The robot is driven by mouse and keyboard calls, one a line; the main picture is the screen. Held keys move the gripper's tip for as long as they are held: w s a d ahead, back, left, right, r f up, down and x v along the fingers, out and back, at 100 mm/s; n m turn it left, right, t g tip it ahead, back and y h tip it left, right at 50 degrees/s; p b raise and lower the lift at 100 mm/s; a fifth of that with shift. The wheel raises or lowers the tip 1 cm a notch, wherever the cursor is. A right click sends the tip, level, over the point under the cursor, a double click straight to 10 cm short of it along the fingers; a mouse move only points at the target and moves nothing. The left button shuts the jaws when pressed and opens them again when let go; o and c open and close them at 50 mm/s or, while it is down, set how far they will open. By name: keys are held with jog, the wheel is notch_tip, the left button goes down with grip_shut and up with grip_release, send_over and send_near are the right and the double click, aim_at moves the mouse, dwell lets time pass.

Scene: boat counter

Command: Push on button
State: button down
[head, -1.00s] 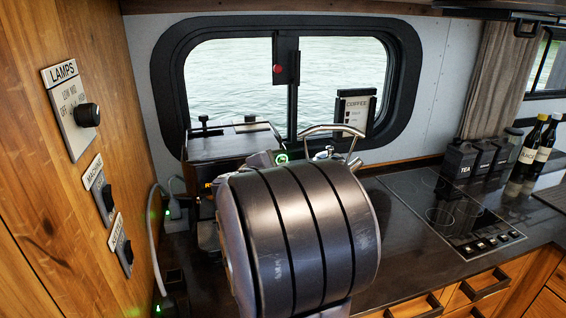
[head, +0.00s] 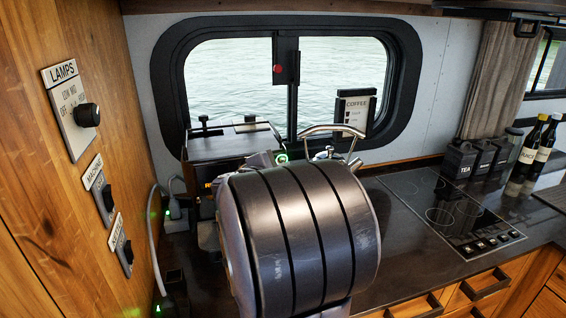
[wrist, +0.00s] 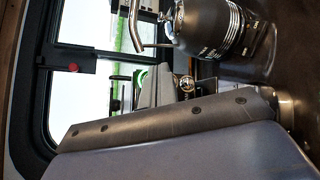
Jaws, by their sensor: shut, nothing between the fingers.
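A small round button with a green-lit ring (head: 281,158) shows in the head view, just above my dark arm link, at the coffee machine (head: 232,143) under the window. My gripper (wrist: 160,70) shows in the wrist view as grey tapered fingers, shut and empty. A small round disc (wrist: 187,85) appears close beside the fingers there; I cannot tell whether it is the button or whether they touch. In the head view my arm link hides most of the machine's front and most of the gripper.
A kettle (wrist: 212,30) with a chrome handle stands beside the gripper. The LAMPS panel (head: 72,115) and other switches are on the left wall. A cooktop (head: 445,210), dark canisters (head: 460,160) and bottles (head: 530,145) are at right. A COFFEE sign (head: 355,110) hangs by the window.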

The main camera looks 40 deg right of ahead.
dwell(0.4)
jog(key=shift+w+d, duration=0.2)
jog(key=shift+w, duration=0.2)
jog(key=shift+w+d, duration=0.1)
dwell(0.4)
jog(key=shift+b, duration=0.3)
jog(key=shift+s+a, duration=0.3)
jog(key=shift+s, duration=0.2)
jog(key=shift+s+a+b, duration=0.1)
jog(key=shift+b, duration=0.2)
jog(key=s+a, duration=0.2)
jog(key=s, duration=0.1)
jog(key=s+b, duration=0.1)
jog(key=s, duration=0.1)
jog(key=shift+a, duration=0.4)
jog(key=shift+s, duration=0.1)
